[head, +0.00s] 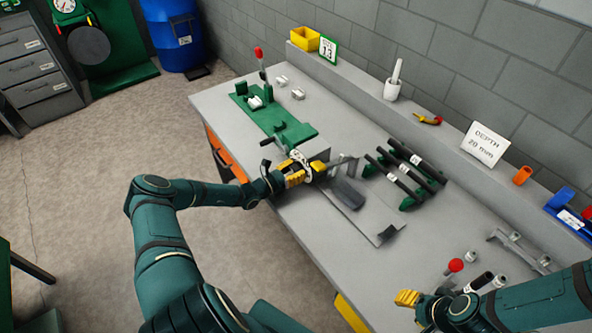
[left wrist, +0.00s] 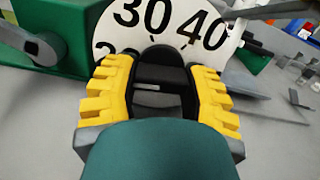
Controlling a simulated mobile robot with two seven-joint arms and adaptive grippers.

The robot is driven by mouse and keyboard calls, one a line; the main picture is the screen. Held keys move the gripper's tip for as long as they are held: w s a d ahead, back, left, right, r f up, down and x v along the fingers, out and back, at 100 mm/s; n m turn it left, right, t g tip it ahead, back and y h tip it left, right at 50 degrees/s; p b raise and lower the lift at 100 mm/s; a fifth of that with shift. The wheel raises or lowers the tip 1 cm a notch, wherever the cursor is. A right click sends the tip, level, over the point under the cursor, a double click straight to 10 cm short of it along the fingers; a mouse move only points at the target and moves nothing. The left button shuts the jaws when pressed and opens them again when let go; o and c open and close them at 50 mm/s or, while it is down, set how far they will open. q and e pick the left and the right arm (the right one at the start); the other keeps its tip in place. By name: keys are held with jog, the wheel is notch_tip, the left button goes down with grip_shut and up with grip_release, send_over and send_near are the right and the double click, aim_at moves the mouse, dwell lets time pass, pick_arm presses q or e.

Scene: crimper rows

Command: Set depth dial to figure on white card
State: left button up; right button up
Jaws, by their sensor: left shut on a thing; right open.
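The white card (head: 484,145) stands at the back of the bench and reads "DEPTH 20 mm". The depth dial (left wrist: 210,28) is a white disc with black figures; 30 and 40 show above my gripper in the left wrist view, with part of another figure at the left. In the head view only a bit of the dial (head: 297,156) shows behind my gripper. My left gripper (head: 312,170) is shut on the dark knob (left wrist: 160,75) in front of the dial face. The dial's pointer mark cannot be made out. My right gripper (head: 407,298) is open and empty at the lower right.
A green fixture (head: 290,128) with a red-knobbed lever (head: 259,54) stands left of the dial. Several black rods (head: 405,175) lie right of it. The bench front is fairly clear.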

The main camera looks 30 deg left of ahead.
pick_arm(q)
jog(key=o, duration=1.2)
jog(key=v, duration=1.2)
